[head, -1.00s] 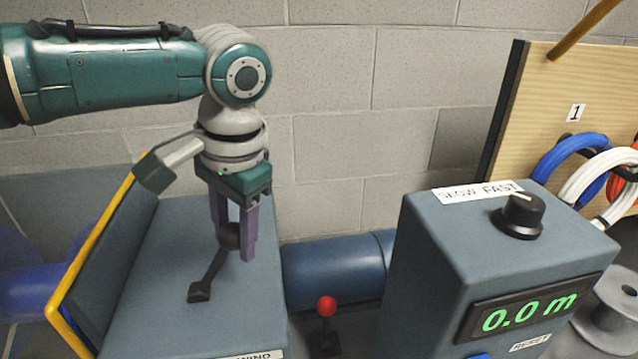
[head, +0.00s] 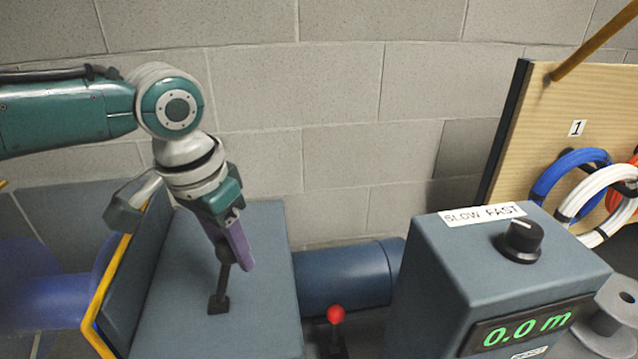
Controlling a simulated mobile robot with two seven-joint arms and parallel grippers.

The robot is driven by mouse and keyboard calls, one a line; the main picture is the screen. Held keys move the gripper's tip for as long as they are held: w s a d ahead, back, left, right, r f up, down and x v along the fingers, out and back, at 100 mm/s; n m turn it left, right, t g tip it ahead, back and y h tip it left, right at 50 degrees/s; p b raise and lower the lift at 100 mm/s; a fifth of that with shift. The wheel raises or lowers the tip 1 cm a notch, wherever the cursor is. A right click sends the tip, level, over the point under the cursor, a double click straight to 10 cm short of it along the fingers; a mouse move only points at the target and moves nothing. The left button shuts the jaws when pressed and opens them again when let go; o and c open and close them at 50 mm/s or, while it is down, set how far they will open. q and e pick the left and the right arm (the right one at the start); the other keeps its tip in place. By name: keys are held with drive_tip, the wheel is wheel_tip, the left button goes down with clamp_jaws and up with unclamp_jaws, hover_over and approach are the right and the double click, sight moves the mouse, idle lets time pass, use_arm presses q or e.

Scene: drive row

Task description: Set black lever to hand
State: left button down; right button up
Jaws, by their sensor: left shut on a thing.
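The black lever (head: 221,284) stands on top of the grey-blue box (head: 180,325) at left centre. Its shaft rises nearly upright from a small black base, and its upper end is hidden between the fingers. My left gripper (head: 236,256), with purple fingers, is shut on the lever's top and tilts down to the right. The label on the box front is out of view. My right gripper is not in view.
A yellow-edged guard panel (head: 118,268) stands left of the lever. A red-knobbed stick (head: 335,314) and a blue cylinder (head: 345,277) are to the right. A control box (head: 470,265) with a black dial (head: 523,240) and a 0.0 m display stands further right.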

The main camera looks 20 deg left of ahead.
use_arm(q)
drive_tip(key=shift+s+a+r+t+h+p, duration=0.15)
drive_tip(key=shift+s+a+h+p, duration=0.1)
drive_tip(key=shift+a, duration=0.1)
drive_tip(key=shift+s+a+r+t+h+p, duration=0.1)
drive_tip(key=shift+s+a+r+t+h, duration=0.05)
drive_tip(key=shift+s+a+h, duration=0.15)
drive_tip(key=shift+s+a+r+t+h, duration=0.1)
drive_tip(key=shift+s+a+t+h, duration=0.15)
drive_tip(key=shift+a+h, duration=0.25)
drive_tip(key=shift+s+a+t+h, duration=0.15)
drive_tip(key=shift+a+t+h, duration=0.2)
drive_tip(key=shift+a, duration=0.1)
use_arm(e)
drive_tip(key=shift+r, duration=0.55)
use_arm(q)
drive_tip(key=shift+c, duration=2)
unclamp_jaws()
drive_tip(key=b+v, duration=0.2)
drive_tip(key=v, duration=0.8)
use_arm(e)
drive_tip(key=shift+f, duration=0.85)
